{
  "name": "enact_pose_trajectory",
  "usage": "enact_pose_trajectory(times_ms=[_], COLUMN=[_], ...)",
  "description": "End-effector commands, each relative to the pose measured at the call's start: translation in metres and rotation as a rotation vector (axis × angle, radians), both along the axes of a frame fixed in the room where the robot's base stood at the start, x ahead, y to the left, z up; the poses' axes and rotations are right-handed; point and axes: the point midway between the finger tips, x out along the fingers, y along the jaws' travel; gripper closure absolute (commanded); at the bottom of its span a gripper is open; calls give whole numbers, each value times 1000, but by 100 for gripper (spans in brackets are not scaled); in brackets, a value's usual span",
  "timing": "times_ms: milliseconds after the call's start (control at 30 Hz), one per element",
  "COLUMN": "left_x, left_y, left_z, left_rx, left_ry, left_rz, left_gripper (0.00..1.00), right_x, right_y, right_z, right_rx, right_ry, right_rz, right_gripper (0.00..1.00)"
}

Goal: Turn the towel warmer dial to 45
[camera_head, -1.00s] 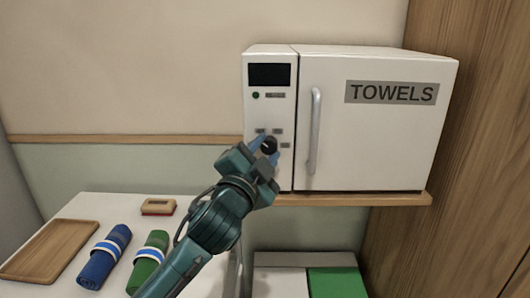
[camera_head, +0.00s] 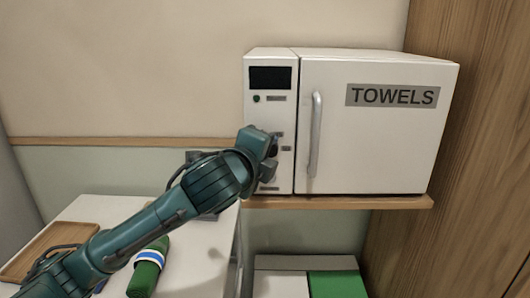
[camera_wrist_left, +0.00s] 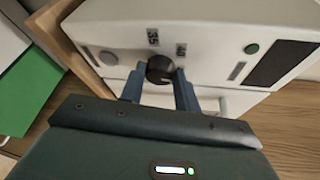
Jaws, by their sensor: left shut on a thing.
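The white towel warmer (camera_head: 390,135) stands on a wooden shelf, with a "TOWELS" label on its door. Its front panel has a dark display (camera_head: 270,78), a small green round light (camera_head: 257,99) and a black dial (camera_wrist_left: 160,68). My left gripper (camera_wrist_left: 159,82) is shut on the dial, one blue finger on each side, as the left wrist view shows. Two printed labels are by the dial; one looks like 35, the other is hard to read. In the head view my left gripper (camera_head: 272,147) hides the dial. The right gripper is out of view.
The vertical door handle (camera_head: 316,134) is just right of the panel. The shelf edge (camera_head: 340,202) runs below the warmer. At lower left, a white table holds a wooden tray (camera_head: 30,255) and a rolled green towel (camera_head: 148,270), partly behind my arm.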

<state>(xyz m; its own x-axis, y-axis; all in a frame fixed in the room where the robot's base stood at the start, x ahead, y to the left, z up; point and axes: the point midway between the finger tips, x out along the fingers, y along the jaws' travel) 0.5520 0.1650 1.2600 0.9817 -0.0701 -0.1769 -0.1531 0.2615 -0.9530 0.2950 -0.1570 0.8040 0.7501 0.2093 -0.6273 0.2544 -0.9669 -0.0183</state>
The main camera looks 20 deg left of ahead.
Motion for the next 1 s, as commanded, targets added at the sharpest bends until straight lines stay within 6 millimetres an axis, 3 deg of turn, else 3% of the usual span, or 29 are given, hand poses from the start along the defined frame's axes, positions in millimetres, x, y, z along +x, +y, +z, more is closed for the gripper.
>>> enact_pose_trajectory(times_ms=[500, 1000], left_x=[1, 1], left_y=[-2, -2], left_z=[3, 2], left_rx=[362, 451], left_ry=[103, 132], left_rz=[1, 3], left_gripper=[91, 91], right_x=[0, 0], right_y=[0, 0], right_z=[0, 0], right_rx=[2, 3], right_ry=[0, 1], right_rz=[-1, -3], right_gripper=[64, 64])
